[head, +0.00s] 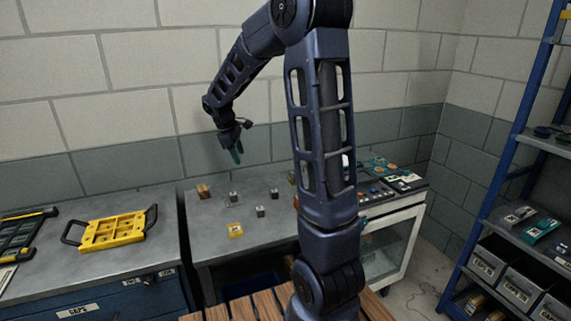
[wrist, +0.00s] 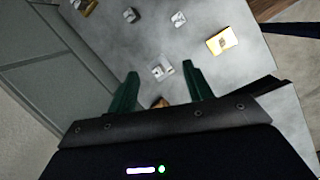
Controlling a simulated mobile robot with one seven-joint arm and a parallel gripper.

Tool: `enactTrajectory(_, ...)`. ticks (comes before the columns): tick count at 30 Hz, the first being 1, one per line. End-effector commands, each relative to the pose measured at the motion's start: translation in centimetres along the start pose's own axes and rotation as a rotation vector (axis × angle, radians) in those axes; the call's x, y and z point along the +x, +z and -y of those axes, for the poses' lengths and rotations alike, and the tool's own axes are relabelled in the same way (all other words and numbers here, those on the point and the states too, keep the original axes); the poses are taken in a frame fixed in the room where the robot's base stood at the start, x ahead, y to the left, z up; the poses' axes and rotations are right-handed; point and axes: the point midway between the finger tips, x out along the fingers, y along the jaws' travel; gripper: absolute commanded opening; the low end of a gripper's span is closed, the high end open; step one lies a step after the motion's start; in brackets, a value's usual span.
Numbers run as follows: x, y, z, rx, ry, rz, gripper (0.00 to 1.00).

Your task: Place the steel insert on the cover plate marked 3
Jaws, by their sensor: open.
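My gripper (head: 236,155) is open and empty, with green fingers pointing down above the grey worktable. In the wrist view, a small grey metal block (wrist: 160,68) shows beyond and between the fingertips, apart from them. Similar grey blocks stand on the table in the head view, one (head: 233,197) near the middle and one (head: 260,211) to its right. I cannot tell which is the steel insert. Plates with dark, teal and orange parts (head: 378,166) lie at the table's right end, partly behind my arm. No mark 3 is readable.
A yellow block (head: 235,230) sits near the table's front and a brown block (head: 203,190) at its left. A yellow handled tray (head: 112,231) lies on the left bench. A blue-framed shelf (head: 490,200) with grey bins stands at right. The wall is close behind the table.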

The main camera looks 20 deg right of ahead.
Motion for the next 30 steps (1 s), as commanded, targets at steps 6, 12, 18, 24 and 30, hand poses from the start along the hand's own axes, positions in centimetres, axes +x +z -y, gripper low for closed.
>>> enactTrajectory(6,-3.5,5.3,2.9,0.207,0.011,-0.065,0.51)
enactTrajectory(12,-5.8,9.7,6.1,0.396,0.011,-0.128,0.51)
enactTrajectory(18,-7.4,13.6,9.7,0.580,0.005,-0.198,0.51)
enactTrajectory(24,-8.3,16.9,13.5,0.763,-0.010,-0.274,0.51)
enactTrajectory(30,-8.5,19.7,17.4,0.939,-0.034,-0.353,0.51)
